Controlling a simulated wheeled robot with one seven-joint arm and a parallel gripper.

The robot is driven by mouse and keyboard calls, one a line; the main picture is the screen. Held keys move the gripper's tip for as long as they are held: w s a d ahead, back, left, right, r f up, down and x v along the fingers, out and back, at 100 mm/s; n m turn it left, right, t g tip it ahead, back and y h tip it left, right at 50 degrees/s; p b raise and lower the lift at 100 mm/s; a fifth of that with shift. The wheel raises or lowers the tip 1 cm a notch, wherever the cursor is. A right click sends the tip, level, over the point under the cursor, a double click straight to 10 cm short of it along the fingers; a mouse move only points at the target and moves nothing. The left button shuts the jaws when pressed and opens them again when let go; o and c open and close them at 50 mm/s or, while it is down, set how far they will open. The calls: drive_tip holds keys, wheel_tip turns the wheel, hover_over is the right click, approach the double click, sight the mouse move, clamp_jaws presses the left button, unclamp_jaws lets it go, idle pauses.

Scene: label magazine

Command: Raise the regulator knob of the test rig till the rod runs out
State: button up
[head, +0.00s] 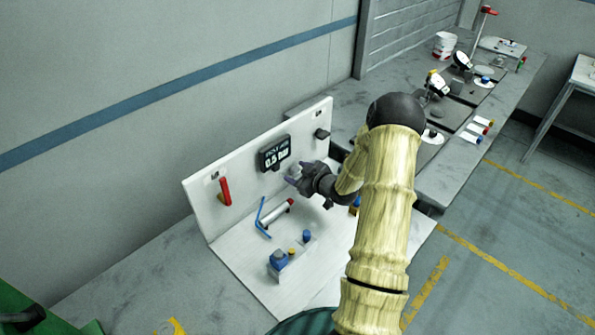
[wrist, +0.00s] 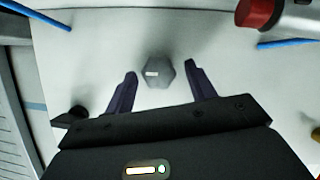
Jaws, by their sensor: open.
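The test rig is a white back panel (head: 245,157) on a white base plate. My gripper (head: 293,180) is open at the panel, just below the display, with a dark finger on either side of the knob and a gap to each. In the head view the gripper largely hides the knob. A silver cylinder (head: 275,213) with a red end (wrist: 258,13) lies on the base plate; no extended rod shows.
A red lever (head: 225,191) is on the panel's left part, and a black fitting (head: 322,134) at its upper right. A blue tube (head: 262,218) runs beside the cylinder. Benches with other equipment extend behind right.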

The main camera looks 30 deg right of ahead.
drive_tip(key=shift+w+f, duration=0.1)
drive_tip(key=shift+w, duration=0.1)
drive_tip(key=shift+c, duration=0.4)
drive_tip(key=c, duration=0.9)
drive_tip(key=shift+m+y+p, duration=0.4)
drive_tip(key=shift+m+p, duration=0.2)
drive_tip(key=shift+p, duration=0.1)
drive_tip(key=shift+m+y+p, duration=0.3)
drive_tip(key=shift+m+p, duration=0.05)
drive_tip(key=shift+m, duration=0.05)
drive_tip(key=shift+g, duration=0.3)
drive_tip(key=o, duration=1)
